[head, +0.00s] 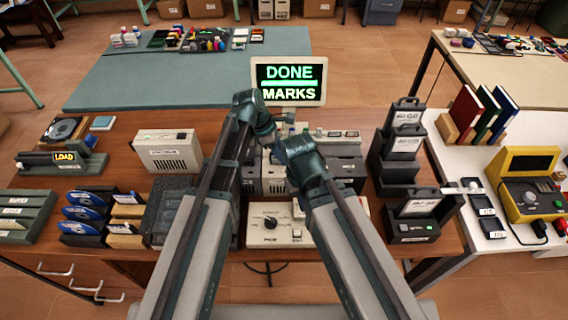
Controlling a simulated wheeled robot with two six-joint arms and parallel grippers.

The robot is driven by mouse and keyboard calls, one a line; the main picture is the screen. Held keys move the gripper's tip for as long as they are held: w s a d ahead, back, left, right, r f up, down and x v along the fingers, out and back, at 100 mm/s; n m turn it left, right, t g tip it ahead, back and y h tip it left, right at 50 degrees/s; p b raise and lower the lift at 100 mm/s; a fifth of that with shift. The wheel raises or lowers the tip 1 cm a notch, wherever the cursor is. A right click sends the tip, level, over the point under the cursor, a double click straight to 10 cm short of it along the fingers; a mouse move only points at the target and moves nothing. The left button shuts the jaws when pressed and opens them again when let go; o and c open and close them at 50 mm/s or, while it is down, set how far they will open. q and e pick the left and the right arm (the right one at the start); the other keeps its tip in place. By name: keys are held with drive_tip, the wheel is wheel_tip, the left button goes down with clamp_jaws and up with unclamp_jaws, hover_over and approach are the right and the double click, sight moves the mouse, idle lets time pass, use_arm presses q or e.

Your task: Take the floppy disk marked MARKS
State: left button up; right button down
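A small screen (288,80) at the back of the brown table reads DONE above MARKS. I cannot make out any floppy disk with a legible MARKS label. My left gripper (264,126) is over the middle of the table, in front of the screen. My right gripper (291,146) is just to its right and nearer to me. Their fingers are too small and hidden by the arms to show whether they are open or hold anything. Grey drive-like boxes (341,165) stand under and beside the grippers, partly covered by my arms.
The brown table (205,121) carries a beige box (168,151), a LOAD unit (65,160), blue discs (84,213) in holders, a beige panel with a knob (272,225), and black handled units (407,112). A white table (545,128) with a yellow device (529,187) stands right.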

use_arm(q)
clamp_jaws()
use_arm(e)
drive_tip(key=shift+r, duration=0.1)
